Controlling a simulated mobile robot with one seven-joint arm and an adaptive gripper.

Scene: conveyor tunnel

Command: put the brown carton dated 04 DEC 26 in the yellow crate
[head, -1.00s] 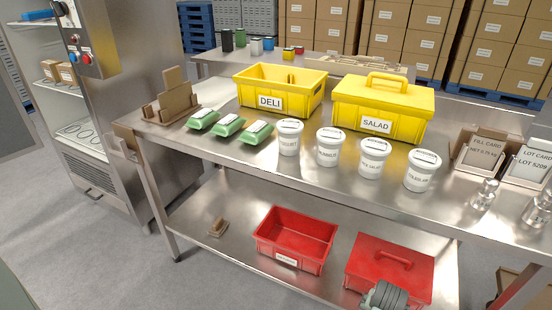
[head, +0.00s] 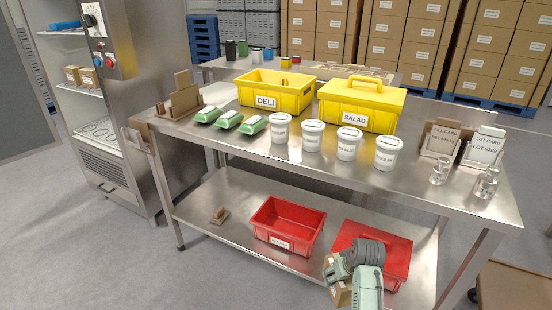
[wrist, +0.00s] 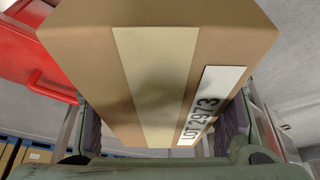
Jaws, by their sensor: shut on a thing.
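My gripper (head: 347,274) is low at the front of the table, in front of the lidded red crate. It is shut on a brown carton (head: 341,294). In the wrist view the carton (wrist: 110,75) sits between the two fingers, with a tan tape strip and a white label reading LOT 2973; no date shows. An open yellow crate labelled DELI (head: 291,102) stands on the table top. A second yellow crate, labelled SALAD (head: 378,121), stands right of it under a yellow lid. Two small brown cartons (head: 81,76) stand in the cabinet at left, their dates unreadable.
Green packs (head: 229,119) and several white tubs (head: 349,143) stand before the yellow crates on the steel table (head: 300,172). The lower shelf holds an open red crate (head: 262,218) and a lidded red crate (head: 399,252).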

